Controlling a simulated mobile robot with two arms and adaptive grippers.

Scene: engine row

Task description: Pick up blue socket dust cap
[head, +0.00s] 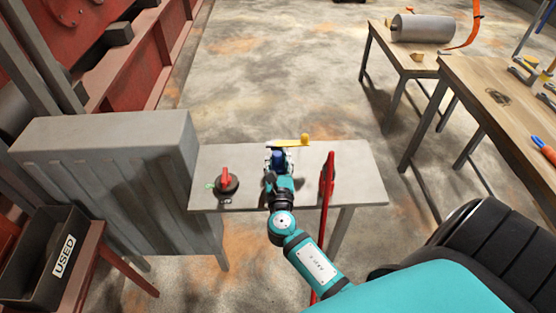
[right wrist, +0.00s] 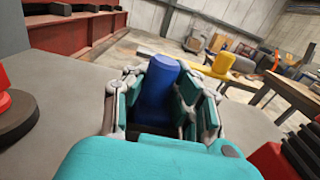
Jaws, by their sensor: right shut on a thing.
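The blue socket dust cap (right wrist: 157,88) stands up between the fingers of my right gripper (right wrist: 160,100) in the right wrist view. In the head view the blue cap (head: 278,156) shows at the tip of my right arm, over the small grey table (head: 350,178). My right gripper (head: 279,165) is shut on the cap. The cap's lower part is hidden by the gripper, so I cannot tell whether it touches the tabletop. My left gripper is in neither view.
A yellow-handled thing (head: 291,142) lies just behind the gripper. A grey cabinet (head: 110,150) and a "USED" bin (head: 62,257) stand at the left.

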